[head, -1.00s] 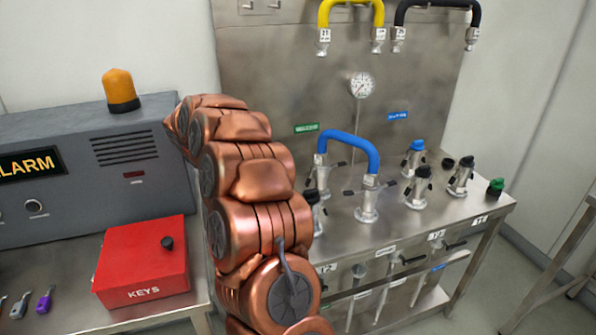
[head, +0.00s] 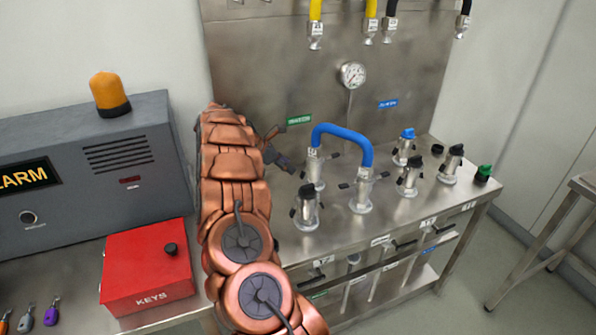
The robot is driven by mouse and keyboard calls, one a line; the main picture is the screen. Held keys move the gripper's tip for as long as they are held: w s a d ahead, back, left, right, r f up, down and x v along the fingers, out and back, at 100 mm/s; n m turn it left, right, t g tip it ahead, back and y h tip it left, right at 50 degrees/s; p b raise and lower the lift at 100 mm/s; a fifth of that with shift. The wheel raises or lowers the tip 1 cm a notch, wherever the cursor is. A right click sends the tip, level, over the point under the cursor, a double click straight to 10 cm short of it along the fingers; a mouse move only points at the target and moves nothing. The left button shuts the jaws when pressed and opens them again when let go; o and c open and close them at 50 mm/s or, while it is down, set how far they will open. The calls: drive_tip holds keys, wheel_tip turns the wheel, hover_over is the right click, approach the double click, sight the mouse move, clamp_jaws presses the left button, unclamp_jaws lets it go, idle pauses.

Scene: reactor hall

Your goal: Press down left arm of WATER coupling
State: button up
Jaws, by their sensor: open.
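A blue hose (head: 345,133) arches between two metal couplings on the steel bench. The rear left coupling (head: 314,172) has a small dark arm on its right; its left side is hard to make out. The front right coupling (head: 361,196) has dark arms sticking out left and right, both roughly level. I cannot read which coupling is marked WATER. My gripper (head: 282,148) is open and empty, with dark fingers apart. It is left of the rear coupling, at about the height of its top, and appears apart from it.
A capped coupling (head: 307,210) stands at the bench's front left. Several capped couplings stand to the right, one with a blue cap (head: 405,145). A gauge (head: 352,75) and hanging hoses are on the back panel. A red key box (head: 148,268) and alarm console (head: 95,165) are left.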

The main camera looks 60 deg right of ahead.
sight(302, 174)
drive_tip(key=shift+p+x, duration=0.85)
drive_tip(key=shift+x, duration=2.3)
clamp_jaws()
